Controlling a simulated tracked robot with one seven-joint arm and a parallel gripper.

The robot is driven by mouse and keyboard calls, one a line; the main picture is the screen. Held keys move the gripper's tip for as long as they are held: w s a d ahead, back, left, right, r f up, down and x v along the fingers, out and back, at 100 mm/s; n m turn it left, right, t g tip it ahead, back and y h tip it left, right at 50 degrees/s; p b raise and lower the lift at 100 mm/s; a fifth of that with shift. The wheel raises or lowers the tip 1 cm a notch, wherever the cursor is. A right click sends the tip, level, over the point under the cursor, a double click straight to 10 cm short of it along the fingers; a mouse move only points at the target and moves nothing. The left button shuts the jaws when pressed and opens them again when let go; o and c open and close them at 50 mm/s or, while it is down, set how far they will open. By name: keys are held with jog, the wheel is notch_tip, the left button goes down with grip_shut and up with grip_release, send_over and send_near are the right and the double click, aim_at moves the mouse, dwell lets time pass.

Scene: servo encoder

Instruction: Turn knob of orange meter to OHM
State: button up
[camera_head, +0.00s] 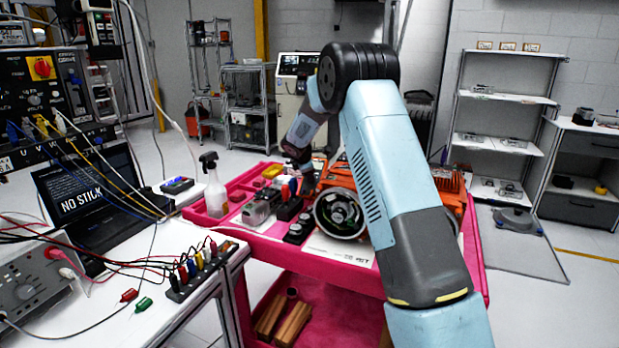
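I cannot clearly pick out an orange meter or its knob. Orange housings (449,181) stand on the pink cart (272,241), partly hidden behind my arm, and no dial or OHM mark is readable on them. My gripper (300,176) points down over the middle of the cart, among small dark, red and blue parts. It is small and partly lost against these parts, so I cannot tell its opening or any contact.
A round open motor part (340,214) and a grey metal block (258,209) lie on the cart near my gripper. A white spray bottle (215,188) stands at its left. A bench with a laptop (85,200) and cables fills the left. Floor at right is mostly clear.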

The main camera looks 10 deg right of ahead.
jog(key=v, duration=0.9)
jog(key=shift+s, duration=0.1)
